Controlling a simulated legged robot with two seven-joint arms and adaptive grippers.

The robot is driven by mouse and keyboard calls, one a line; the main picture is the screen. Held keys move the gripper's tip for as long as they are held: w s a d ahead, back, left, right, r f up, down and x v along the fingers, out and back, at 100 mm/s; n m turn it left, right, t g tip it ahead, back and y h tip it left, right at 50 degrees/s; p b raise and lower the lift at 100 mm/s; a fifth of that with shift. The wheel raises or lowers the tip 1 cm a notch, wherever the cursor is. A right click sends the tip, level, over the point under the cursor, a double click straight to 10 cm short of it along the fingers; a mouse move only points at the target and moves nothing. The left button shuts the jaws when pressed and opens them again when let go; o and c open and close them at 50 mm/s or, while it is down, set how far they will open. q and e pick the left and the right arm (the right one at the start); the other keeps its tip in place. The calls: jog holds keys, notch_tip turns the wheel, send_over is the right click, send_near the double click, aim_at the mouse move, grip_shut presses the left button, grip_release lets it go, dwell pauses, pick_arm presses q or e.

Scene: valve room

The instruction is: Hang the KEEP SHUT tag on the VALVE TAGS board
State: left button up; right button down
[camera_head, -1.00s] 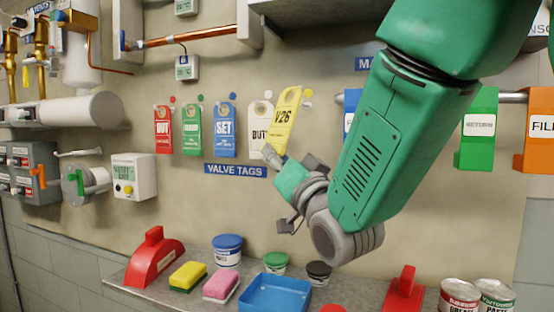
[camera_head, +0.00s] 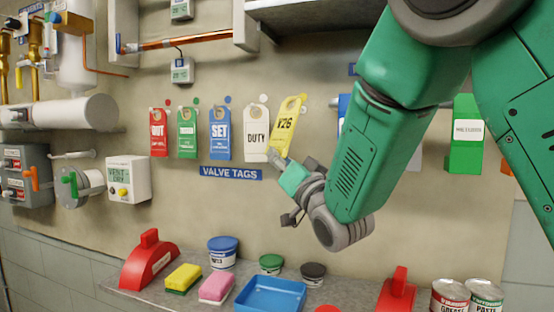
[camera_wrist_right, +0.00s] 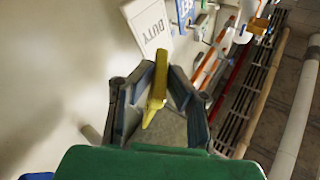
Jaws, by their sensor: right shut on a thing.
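My right gripper (camera_head: 277,157) is shut on the lower end of a yellow tag (camera_head: 286,122), which shows V26 on its visible face; I see no KEEP SHUT wording. The tag is tilted, its holed top up and to the right, beside the white DUTY tag (camera_head: 256,132). In the right wrist view the yellow tag (camera_wrist_right: 158,85) is edge-on between the fingers (camera_wrist_right: 152,100). The VALVE TAGS sign (camera_head: 231,173) is below the row of hanging tags. Whether the yellow tag touches a peg cannot be told. My left gripper is out of view.
Red (camera_head: 159,132), green (camera_head: 187,132) and blue SET (camera_head: 220,132) tags hang left of the DUTY tag. Below, a shelf holds a blue tray (camera_head: 270,296), sponges (camera_head: 183,278), tubs and cans (camera_head: 450,297). A green sign (camera_head: 466,135) hangs at right.

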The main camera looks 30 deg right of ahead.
jog(key=shift+w+d, duration=0.25)
jog(key=shift+w, duration=0.05)
jog(key=shift+w+d+f+b, duration=0.2)
jog(key=shift+w+d+f, duration=0.1)
jog(key=shift+d, duration=0.15)
jog(key=shift+w+d+f+b, duration=0.2)
jog(key=shift+w+d+f, duration=0.1)
jog(key=shift+d, duration=0.2)
jog(key=c, duration=1.5)
grip_release()
jog(key=shift+d, duration=0.2)
jog(key=shift+a, duration=0.1)
